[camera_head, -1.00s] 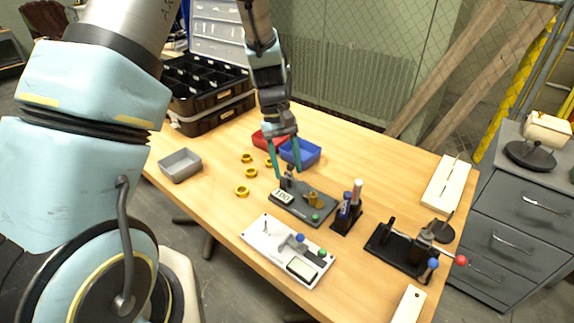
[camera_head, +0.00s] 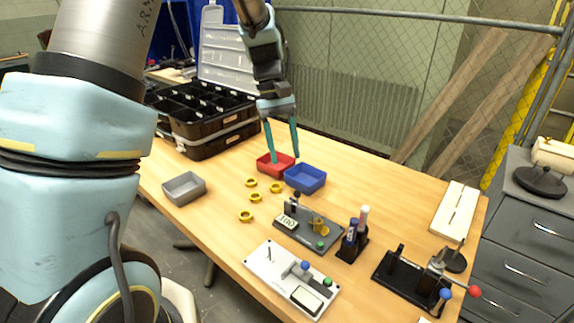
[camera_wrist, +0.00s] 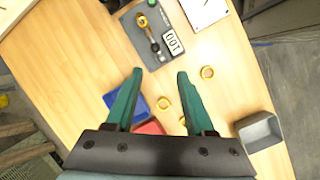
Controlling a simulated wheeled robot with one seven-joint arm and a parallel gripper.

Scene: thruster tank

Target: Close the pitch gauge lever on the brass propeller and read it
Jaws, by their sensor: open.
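The pitch gauge (camera_head: 325,240) is a dark grey plate on the table's middle, with a pale digital display (camera_head: 287,221) whose digits I cannot read surely. The brass propeller (camera_head: 318,226) sits on the plate near a green button (camera_head: 320,244). A small black-knobbed lever (camera_head: 296,198) stands up at the plate's back edge. In the wrist view the gauge plate (camera_wrist: 160,63) lies past the fingertips, with the propeller (camera_wrist: 142,20) and display (camera_wrist: 173,42). My gripper (camera_head: 284,156) is open and empty, behind and above the gauge, near the red bin; it also shows in the wrist view (camera_wrist: 160,72).
A red bin (camera_head: 266,168) and blue bin (camera_head: 305,180) stand behind the gauge. Several brass rings (camera_head: 246,216) and a grey bin (camera_head: 184,188) lie left. A white device (camera_head: 262,262), a pen holder (camera_head: 352,246) and a black fixture (camera_head: 400,275) stand in front and right.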

